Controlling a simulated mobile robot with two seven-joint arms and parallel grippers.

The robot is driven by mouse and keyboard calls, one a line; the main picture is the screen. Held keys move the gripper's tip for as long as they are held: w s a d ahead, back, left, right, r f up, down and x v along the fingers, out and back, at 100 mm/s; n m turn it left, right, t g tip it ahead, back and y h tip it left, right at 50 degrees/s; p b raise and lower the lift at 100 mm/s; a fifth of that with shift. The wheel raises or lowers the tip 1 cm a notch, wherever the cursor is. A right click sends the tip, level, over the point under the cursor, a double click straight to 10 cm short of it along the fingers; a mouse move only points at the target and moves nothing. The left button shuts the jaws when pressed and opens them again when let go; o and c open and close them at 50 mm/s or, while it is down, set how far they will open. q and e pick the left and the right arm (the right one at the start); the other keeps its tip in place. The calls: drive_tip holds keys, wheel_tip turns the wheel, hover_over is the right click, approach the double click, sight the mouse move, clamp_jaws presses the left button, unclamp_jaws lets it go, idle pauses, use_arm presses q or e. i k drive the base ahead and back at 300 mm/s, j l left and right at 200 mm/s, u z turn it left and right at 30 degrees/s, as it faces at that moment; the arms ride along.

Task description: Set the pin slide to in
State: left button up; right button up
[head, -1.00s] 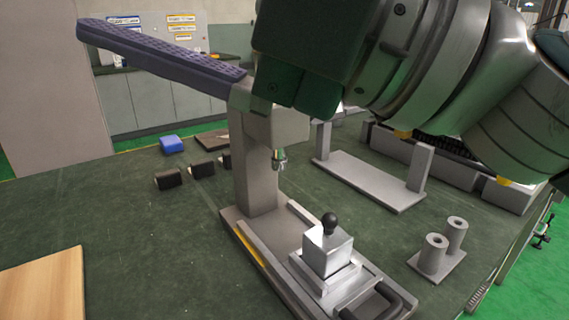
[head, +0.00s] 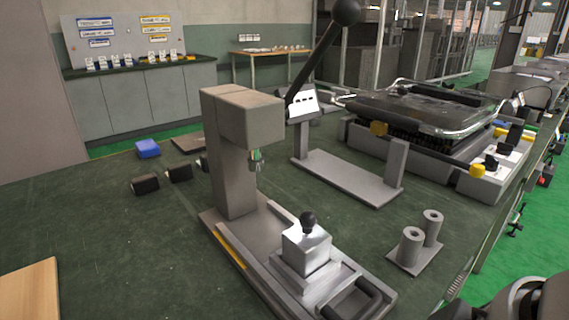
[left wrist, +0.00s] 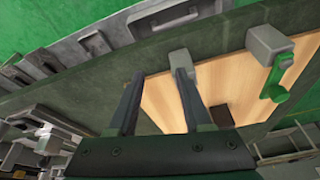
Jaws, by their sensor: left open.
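The pin slide is a pale metal block (head: 306,252) with a black ball knob (head: 309,219). It sits on the rails of the grey press base (head: 231,250), toward the front handle and clear of the spot under the press head (head: 243,115). The press lever (head: 315,62) is raised, with a black ball at its top. My left gripper (left wrist: 158,75) is open and empty in the left wrist view, its two fingers apart above a wooden board (left wrist: 225,85). It is outside the head view.
Two upright cylinders on a plate (head: 414,258) stand right of the press. A grey bracket (head: 350,178) and a machine with a dark top (head: 420,112) are behind. Dark blocks (head: 145,184) and a blue block (head: 147,148) lie left.

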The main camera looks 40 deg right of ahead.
sight(318, 294)
drive_tip(key=l+z, duration=0.2)
drive_tip(key=z, duration=0.25)
drive_tip(key=l+z, duration=0.25)
drive_tip(key=z, duration=0.15)
drive_tip(key=k, duration=0.05)
